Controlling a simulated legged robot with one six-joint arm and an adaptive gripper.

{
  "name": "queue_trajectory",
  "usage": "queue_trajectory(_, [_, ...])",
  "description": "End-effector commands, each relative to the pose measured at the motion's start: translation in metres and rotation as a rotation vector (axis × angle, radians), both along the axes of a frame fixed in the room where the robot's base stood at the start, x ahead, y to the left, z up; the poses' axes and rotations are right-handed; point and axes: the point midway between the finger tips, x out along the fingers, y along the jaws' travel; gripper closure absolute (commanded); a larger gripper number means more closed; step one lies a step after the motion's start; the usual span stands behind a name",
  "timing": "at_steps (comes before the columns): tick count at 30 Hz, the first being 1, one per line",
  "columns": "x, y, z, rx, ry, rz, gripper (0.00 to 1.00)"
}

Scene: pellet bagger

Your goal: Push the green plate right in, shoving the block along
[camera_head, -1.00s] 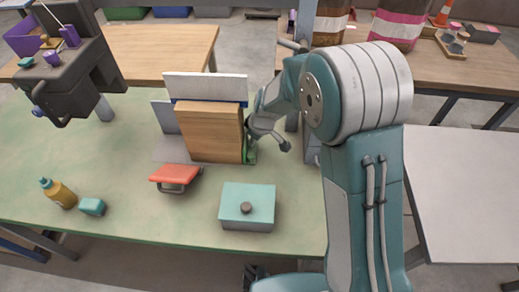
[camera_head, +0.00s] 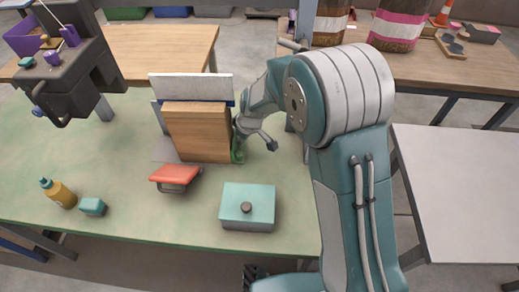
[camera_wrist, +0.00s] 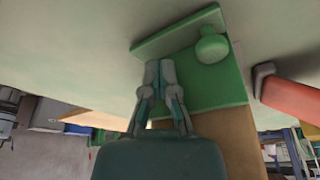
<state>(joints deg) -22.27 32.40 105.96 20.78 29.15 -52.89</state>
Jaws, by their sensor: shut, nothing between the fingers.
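The wooden block (camera_head: 199,135) stands upright on the green table in the head view. The green plate (camera_head: 239,150) is at its right side, seen nearly edge-on. In the wrist view, the plate (camera_wrist: 215,92) shows a round green knob (camera_wrist: 212,46) and a flange, with the brown block (camera_wrist: 232,135) beside it. My gripper (camera_wrist: 160,72) is shut and empty, its fingertips at the plate; exact contact is hard to tell. In the head view my gripper (camera_head: 242,127) is just right of the block.
A white panel (camera_head: 190,87) with a blue lower edge stands behind the block, and a grey upright plate (camera_head: 158,115) is at its left. An orange-handled object (camera_head: 175,174) and a teal-lidded box (camera_head: 247,207) lie in front. A mustard bottle (camera_head: 60,193) is far left.

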Motion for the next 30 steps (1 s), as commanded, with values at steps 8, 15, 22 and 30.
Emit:
queue_trajectory(8, [0.001,0.01,0.0,0.001,-0.001,0.002,1.0])
queue_trajectory(15, [0.001,0.013,0.004,0.001,-0.002,0.001,1.0])
queue_trajectory(22, [0.001,0.005,0.022,0.001,-0.002,-0.001,1.0])
queue_trajectory(30, [0.001,-0.004,0.044,0.001,-0.002,0.0,1.0])
